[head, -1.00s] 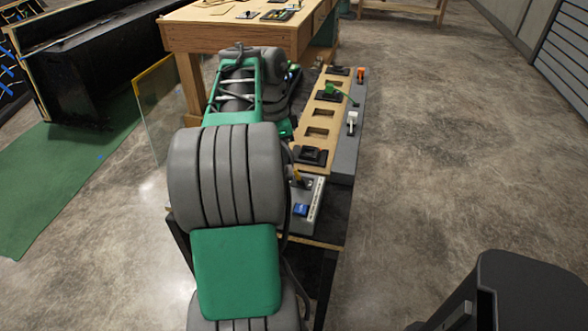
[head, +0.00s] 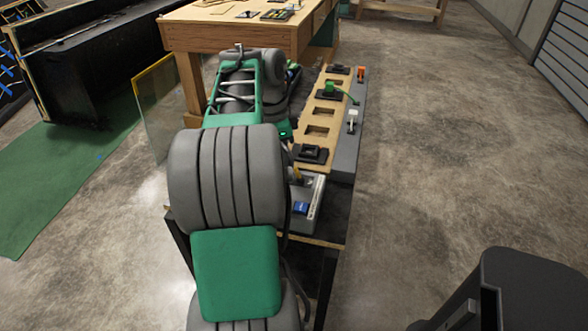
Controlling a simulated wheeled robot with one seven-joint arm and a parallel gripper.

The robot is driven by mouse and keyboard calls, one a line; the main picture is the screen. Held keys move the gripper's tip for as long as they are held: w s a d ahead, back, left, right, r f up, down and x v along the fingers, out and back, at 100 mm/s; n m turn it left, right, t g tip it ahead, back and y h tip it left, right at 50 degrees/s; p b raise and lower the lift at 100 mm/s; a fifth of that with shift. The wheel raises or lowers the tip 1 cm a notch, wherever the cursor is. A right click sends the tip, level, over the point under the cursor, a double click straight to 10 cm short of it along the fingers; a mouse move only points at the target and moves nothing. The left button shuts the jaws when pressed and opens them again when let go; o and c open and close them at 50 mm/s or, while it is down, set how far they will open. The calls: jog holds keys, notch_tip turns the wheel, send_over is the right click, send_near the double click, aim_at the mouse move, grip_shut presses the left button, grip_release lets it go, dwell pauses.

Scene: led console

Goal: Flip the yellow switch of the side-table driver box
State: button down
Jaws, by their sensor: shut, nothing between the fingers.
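A grey box (head: 316,194) with a blue part (head: 301,208) on top sits at the near end of the low side table, right of my arm. A small yellow switch (head: 297,173) shows at its far left, close against the edge of my arm and partly hidden. Its tilt is too small to tell. My arm reaches forward over the table's left side. A green link with a small light shows just beyond the switch. My gripper's fingers are hidden behind my arm, so I cannot tell whether they touch the switch.
Beyond the box, a wooden panel (head: 317,130) holds black switch units and a green-topped one (head: 329,89). A grey strip (head: 345,146) beside it carries a white switch (head: 351,121) and an orange one (head: 361,73). A workbench (head: 238,36) stands behind.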

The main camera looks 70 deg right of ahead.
jog(key=shift+f+b, duration=0.75)
jog(key=shift+f, duration=0.15)
jog(key=shift+s, duration=0.3)
jog(key=shift+s+d, duration=0.15)
jog(key=shift+s, duration=0.5)
notch_tip(320, 180, up, 7)
jog(key=p, duration=0.6)
jog(key=shift+w, duration=0.45)
